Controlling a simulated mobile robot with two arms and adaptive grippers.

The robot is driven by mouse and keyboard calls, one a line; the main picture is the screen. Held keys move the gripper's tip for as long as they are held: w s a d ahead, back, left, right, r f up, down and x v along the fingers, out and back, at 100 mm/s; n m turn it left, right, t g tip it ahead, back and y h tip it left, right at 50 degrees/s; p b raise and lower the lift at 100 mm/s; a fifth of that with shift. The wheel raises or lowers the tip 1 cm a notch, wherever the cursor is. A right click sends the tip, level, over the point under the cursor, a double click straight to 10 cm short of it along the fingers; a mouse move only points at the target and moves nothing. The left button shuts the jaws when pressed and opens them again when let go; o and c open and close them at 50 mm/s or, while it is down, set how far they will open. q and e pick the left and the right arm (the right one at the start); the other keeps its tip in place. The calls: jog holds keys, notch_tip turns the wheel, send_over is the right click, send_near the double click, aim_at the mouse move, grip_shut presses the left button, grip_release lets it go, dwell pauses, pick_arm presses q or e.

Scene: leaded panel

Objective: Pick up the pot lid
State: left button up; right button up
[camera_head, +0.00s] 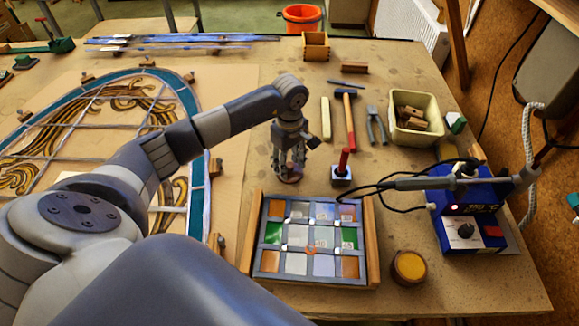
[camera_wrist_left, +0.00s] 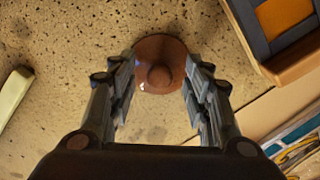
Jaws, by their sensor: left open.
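The pot lid (camera_wrist_left: 160,65) is a small round brown disc with a knob in its middle. In the left wrist view it lies on the table between my left gripper's fingertips, and in the head view it shows as a dark reddish disc (camera_head: 287,178) mostly behind the fingers. My left gripper (camera_head: 288,165) points down over the lid. Its fingers are open on either side of the knob, also seen in the wrist view (camera_wrist_left: 160,85), and it holds nothing. Whether the fingers touch the lid is unclear. My right gripper is not in view.
A small leaded panel in a wooden frame (camera_head: 371,240) lies just right and in front of the lid. A large oval panel (camera_head: 195,190) lies left.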

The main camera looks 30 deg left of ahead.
pick_arm(q)
jog(key=shift+f, duration=0.15)
grip_shut()
